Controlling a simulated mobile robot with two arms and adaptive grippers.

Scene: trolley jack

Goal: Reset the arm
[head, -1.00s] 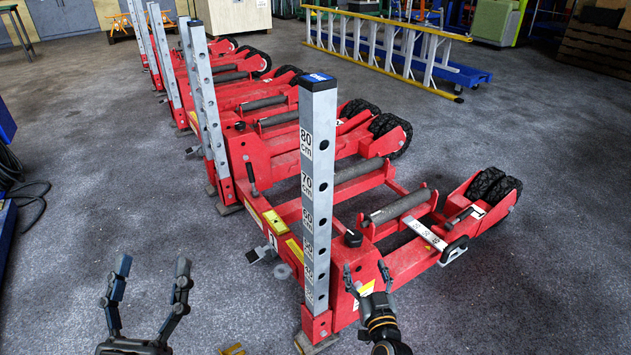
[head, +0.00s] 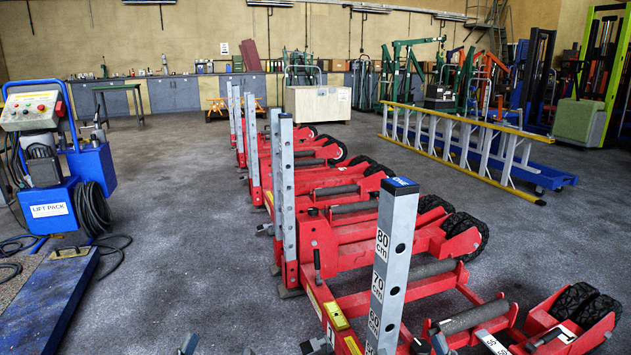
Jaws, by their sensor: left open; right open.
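The nearest red trolley jack (head: 352,305) stands at the lower centre right, its front cut off by the bottom edge. Its upright grey post (head: 393,255) has holes and 80 cm and 70 cm marks. A grey roller (head: 470,318) and a silver marked bar (head: 491,341) lie on its right side. Of my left gripper (head: 188,344), only a fingertip shows at the bottom edge, left of the jack. Of my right gripper (head: 440,344), a fingertip shows in front of the jack's right part. Both look empty. The rest of each gripper is out of frame.
Several similar red jacks (head: 330,240) stand in a row behind. A blue lift pack (head: 48,208) with cables stands left. Open floor (head: 185,215) lies between the lift pack and the jacks.

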